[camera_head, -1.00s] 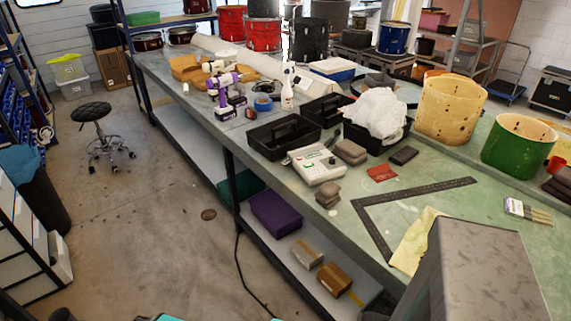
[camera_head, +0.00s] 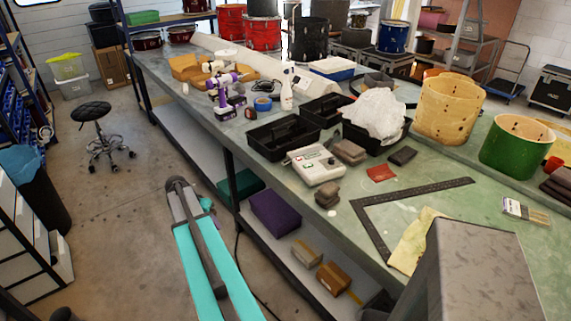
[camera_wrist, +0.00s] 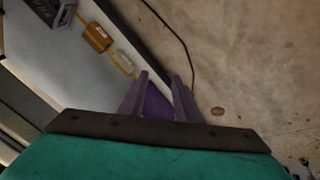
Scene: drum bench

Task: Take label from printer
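A white boxy device with a small keypad and green marks, which looks like the printer (camera_head: 315,165), sits on the green bench near its left edge. I cannot make out a label on it. My teal arm rises from the bottom in the head view, beside the bench on the floor side. My gripper (camera_wrist: 160,80) shows in the wrist view with its two fingers apart and nothing held between them. It points down toward the lower shelf and floor, away from the printer. The printer is not in the wrist view.
Black trays (camera_head: 284,136), dark sanding blocks (camera_head: 350,151) and a black steel square (camera_head: 380,235) lie around the printer. A purple bin (camera_head: 275,213) and small boxes (camera_head: 333,278) rest on the lower shelf.

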